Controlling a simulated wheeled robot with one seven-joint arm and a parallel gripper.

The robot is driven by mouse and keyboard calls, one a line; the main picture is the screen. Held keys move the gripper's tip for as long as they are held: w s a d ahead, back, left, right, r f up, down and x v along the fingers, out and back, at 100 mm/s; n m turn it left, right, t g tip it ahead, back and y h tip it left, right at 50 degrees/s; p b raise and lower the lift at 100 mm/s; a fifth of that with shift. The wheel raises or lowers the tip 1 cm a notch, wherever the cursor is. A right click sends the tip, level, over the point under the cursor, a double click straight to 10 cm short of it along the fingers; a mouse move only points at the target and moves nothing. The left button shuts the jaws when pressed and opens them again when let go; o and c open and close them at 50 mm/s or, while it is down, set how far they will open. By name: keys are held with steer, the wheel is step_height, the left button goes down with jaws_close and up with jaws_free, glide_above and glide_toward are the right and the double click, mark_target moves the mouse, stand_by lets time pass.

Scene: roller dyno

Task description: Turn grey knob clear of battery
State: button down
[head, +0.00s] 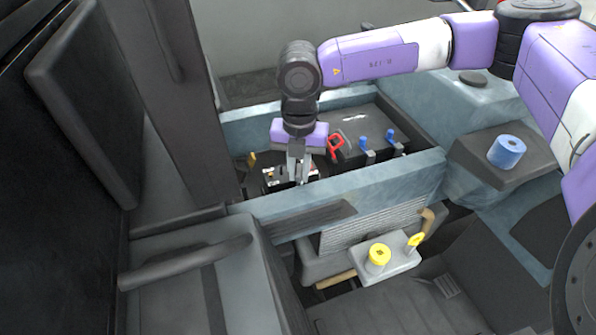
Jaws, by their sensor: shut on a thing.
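My gripper (298,172) points down into the blue-grey trough, at the top of a black battery (277,180) with white and red marks. Its two grey fingers are closed on a small grey knob at the battery's top. The knob is mostly hidden between the fingertips, so its angle cannot be told. A yellow piece (252,159) stands at the battery's left end. A red handle (334,146) is just right of the gripper.
A second black box (352,128) to the right carries blue-topped levers (363,143). The trough's front wall (345,185) stands close before the gripper. Yellow knobs (379,254) sit on a grey block below.

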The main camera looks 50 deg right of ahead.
steer(key=shift+f+m+b, duration=0.2)
steer(key=shift+m+b, duration=0.5)
steer(key=shift+m, duration=0.1)
steer(key=shift+m+b, duration=0.75)
steer(key=shift+m, duration=0.35)
steer(key=shift+r+m+b, duration=0.2)
steer(key=shift+m+b, duration=0.2)
steer(key=shift+m, duration=0.6)
